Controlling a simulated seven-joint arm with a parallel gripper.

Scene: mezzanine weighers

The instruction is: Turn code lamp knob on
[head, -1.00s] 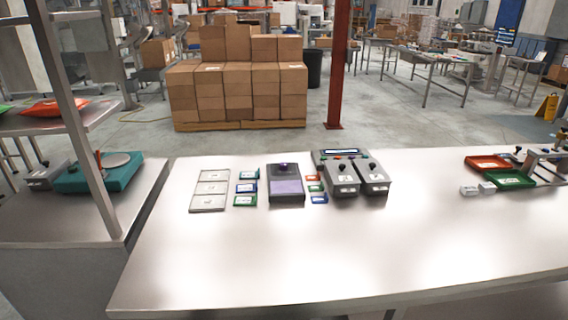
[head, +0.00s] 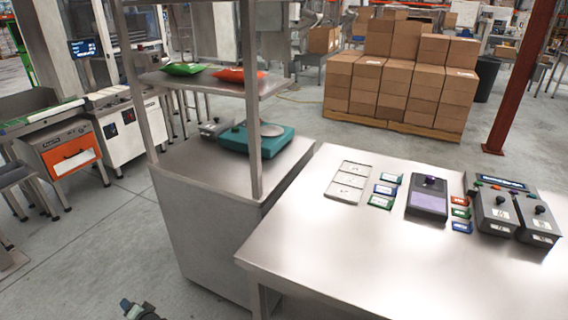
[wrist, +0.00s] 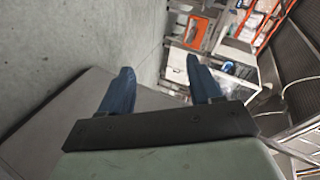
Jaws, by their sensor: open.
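Several control boxes stand on the steel table (head: 340,240). A dark box (head: 427,203) with a pale purple panel has a purple knob (head: 430,181) at its far end. Right of it are two grey boxes with black knobs, a left one (head: 496,215) and a right one (head: 537,226). A dark display strip (head: 502,183) sits behind them. I cannot tell which knob is the code lamp's. In the wrist view my gripper (wrist: 160,68) is open and empty, its two blue fingers wide apart, away from the boxes.
Small coloured cards (head: 380,203) and a pale three-part plate (head: 347,181) lie left of the dark box. A steel shelf unit with a post (head: 252,120) and a teal scale (head: 257,141) stands left of the table. The table's front part is clear.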

